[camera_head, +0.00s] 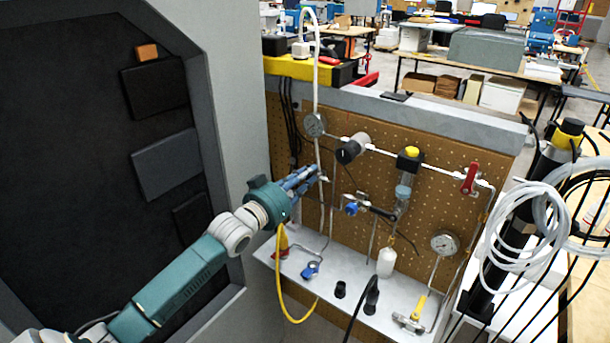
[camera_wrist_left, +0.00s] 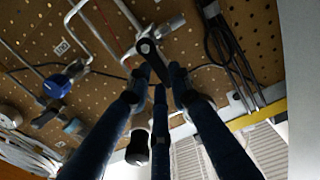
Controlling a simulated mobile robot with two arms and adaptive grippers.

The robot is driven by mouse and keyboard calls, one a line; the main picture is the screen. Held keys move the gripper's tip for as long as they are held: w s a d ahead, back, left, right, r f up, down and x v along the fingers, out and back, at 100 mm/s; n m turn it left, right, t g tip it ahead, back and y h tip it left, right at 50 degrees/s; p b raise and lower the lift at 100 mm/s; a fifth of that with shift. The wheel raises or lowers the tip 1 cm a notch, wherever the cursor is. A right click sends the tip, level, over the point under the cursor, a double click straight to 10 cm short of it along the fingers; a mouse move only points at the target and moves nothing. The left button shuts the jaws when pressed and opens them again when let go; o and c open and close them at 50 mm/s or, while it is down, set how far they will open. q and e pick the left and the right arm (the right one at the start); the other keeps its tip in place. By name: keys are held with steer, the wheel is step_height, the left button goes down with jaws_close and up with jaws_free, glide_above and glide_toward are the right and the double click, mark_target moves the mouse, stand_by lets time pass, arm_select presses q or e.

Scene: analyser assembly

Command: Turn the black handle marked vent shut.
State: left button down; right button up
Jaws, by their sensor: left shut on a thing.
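My left gripper (camera_head: 314,177) reaches in from the left to the pegboard panel. Its blue fingers are closed around a black handle (camera_wrist_left: 150,50) with a silver round boss, which shows between the fingertips in the left wrist view (camera_wrist_left: 160,78). In the head view the fingers hide most of this handle. No vent marking is readable. The handle sits on a metal fitting with thin pipes on the pegboard (camera_head: 420,216). My right gripper is not in view.
Right of the gripper are a blue-knobbed valve (camera_head: 351,208), a red handle (camera_head: 470,179) and a gauge (camera_head: 444,243). A white vertical tube (camera_head: 316,80) passes close to the fingers. A yellow hose (camera_head: 280,285) hangs below. A grey shelf (camera_head: 345,312) runs underneath.

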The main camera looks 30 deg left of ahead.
arm_select(q)
steer(key=shift+f, duration=0.1)
steer(key=c, duration=1.5)
jaws_free()
steer(key=shift+c, duration=0.2)
steer(key=s, duration=1.2)
steer(key=shift+a, duration=0.45)
